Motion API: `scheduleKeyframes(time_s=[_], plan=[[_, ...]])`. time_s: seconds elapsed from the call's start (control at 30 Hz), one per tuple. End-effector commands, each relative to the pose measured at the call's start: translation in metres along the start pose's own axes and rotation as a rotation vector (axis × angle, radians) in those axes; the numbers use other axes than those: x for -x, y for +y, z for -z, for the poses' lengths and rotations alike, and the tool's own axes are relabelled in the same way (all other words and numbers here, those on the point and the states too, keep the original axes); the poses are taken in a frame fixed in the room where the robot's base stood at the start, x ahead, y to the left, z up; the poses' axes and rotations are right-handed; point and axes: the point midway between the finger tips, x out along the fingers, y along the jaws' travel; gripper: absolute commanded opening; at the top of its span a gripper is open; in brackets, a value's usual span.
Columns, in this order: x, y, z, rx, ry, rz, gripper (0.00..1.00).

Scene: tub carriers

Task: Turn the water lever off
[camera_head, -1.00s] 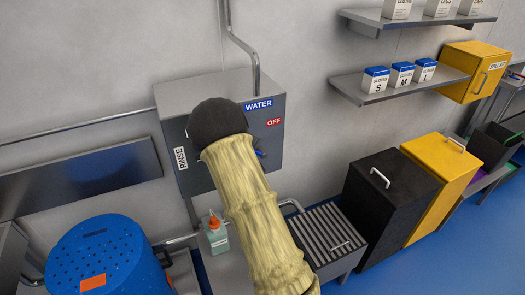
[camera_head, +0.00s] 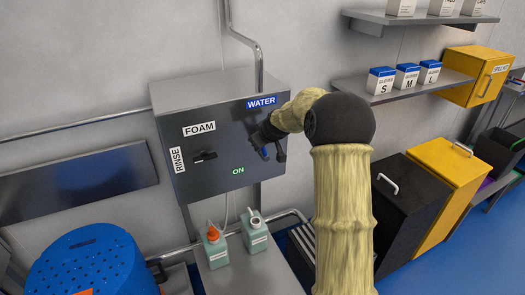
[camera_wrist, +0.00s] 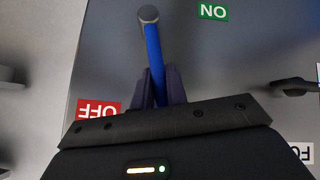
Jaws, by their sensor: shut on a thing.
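The water lever (camera_wrist: 153,50) is a blue bar with a grey round end. In the wrist view it runs up from between the fingers of my gripper (camera_wrist: 158,88), which is shut on it. A green ON label (camera_wrist: 212,10) is upper right of the lever, upside down. A red OFF label (camera_wrist: 98,109) is lower left, partly covered by my gripper. In the head view my gripper (camera_head: 267,148) is at the right of the grey control box (camera_head: 215,95), below the blue WATER label (camera_head: 261,103). A little of the blue lever (camera_head: 264,152) shows there.
A black foam knob (camera_head: 205,157) sits on the box's left, below the FOAM label (camera_head: 199,130). Two bottles (camera_head: 216,250) (camera_head: 256,235) stand below. A blue tub (camera_head: 85,262) is lower left. A black bin (camera_head: 397,215) and shelves are on the right.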

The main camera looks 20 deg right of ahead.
Motion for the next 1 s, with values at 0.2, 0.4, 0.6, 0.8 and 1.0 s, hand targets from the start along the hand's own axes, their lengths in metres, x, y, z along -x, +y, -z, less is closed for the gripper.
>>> scheduleKeyframes(time_s=[0.2,0.4,0.6,0.8,1.0], plan=[[-0.002,0.011,-0.005,-0.09,0.025,0.085,0.0],[-0.001,0.017,-0.005,-0.145,0.041,0.142,0.0],[-0.001,0.019,-0.006,-0.174,0.048,0.173,0.0],[0.0,0.019,-0.005,-0.182,0.049,0.181,0.0],[0.0,0.019,-0.005,-0.182,0.049,0.181,0.0]])
